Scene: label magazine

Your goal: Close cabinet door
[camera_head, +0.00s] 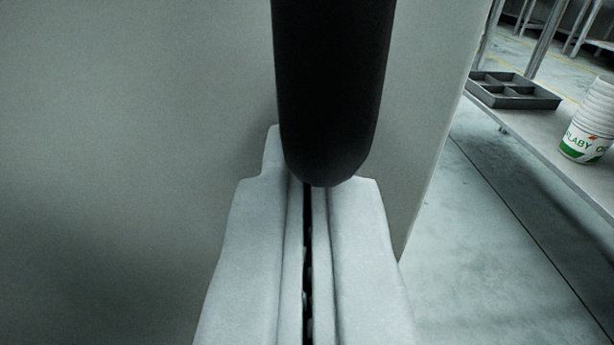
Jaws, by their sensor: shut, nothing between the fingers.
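A large plain grey panel (130,150), apparently the cabinet door, fills the left and middle of the view. Its right edge slants down from the top right towards the middle. My gripper (309,196) is at the lower middle with its two light grey fingers shut together and only a thin dark seam between them. It points towards the panel; whether it touches the panel cannot be told. A thick black rounded bar hangs from the top and covers part of the fingertips; I cannot tell what it belongs to. No cabinet opening or frame shows.
To the right, beyond the panel's edge, a table (540,135) holds a dark compartment tray (512,91) and a stack of white cups (590,125) with green print. Bare concrete floor (490,260) lies between the panel and the table.

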